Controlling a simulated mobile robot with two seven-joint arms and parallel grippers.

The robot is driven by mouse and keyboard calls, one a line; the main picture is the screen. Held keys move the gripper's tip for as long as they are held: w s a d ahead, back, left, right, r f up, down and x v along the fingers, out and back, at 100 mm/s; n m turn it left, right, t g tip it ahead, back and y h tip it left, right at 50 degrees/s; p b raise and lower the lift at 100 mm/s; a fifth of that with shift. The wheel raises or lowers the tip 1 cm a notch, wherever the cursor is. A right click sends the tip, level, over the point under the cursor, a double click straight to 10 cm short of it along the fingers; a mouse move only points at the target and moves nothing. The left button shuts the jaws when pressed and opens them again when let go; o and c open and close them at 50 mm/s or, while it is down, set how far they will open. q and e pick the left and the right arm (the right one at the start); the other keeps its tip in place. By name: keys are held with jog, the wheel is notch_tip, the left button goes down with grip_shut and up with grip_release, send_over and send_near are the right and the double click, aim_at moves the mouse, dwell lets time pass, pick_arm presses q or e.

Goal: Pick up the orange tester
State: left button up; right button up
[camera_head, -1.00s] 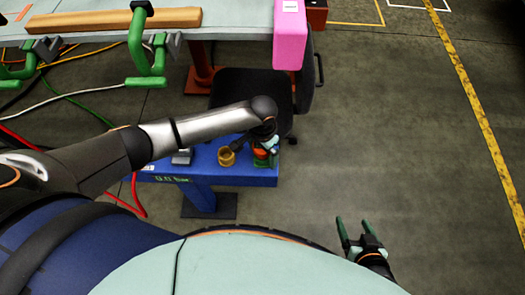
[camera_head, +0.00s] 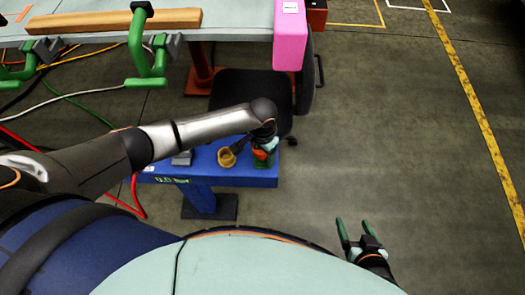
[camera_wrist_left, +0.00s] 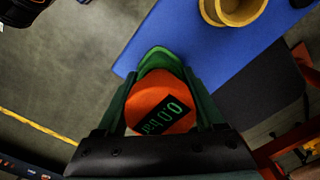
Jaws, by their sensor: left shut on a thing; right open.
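The orange tester (camera_wrist_left: 152,100) has a dark display with green characters reading about "0.0 bar". In the left wrist view it sits between the green fingers of my left gripper (camera_wrist_left: 160,95), which is shut on it. In the head view the tester (camera_head: 261,155) shows as a small orange patch at the right end of the blue table (camera_head: 215,178), with my left gripper (camera_head: 265,149) at it. Whether it touches the table top I cannot tell. My right gripper (camera_head: 361,240) is open and empty over the floor at lower right.
A yellow-brown cup (camera_head: 227,158) stands on the blue table just left of the tester; it also shows in the wrist view (camera_wrist_left: 235,8). A grey box (camera_head: 182,158) lies further left. A dark chair (camera_head: 250,92) stands behind. The floor to the right is clear.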

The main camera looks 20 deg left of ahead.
pick_arm(q)
jog(key=shift+r, duration=0.15)
jog(key=shift+c, duration=0.2)
jog(key=shift+r, duration=0.2)
jog(key=r, duration=0.3)
jog(key=shift+s+a+p, duration=0.1)
jog(key=shift+s+p, duration=0.1)
jog(key=shift+p, duration=0.15)
jog(key=s+a+r+p, duration=0.5)
jog(key=s+r, duration=0.7)
jog(key=shift+s+a+r, duration=0.15)
jog(key=shift+a+r, duration=0.05)
jog(key=shift+f, duration=0.1)
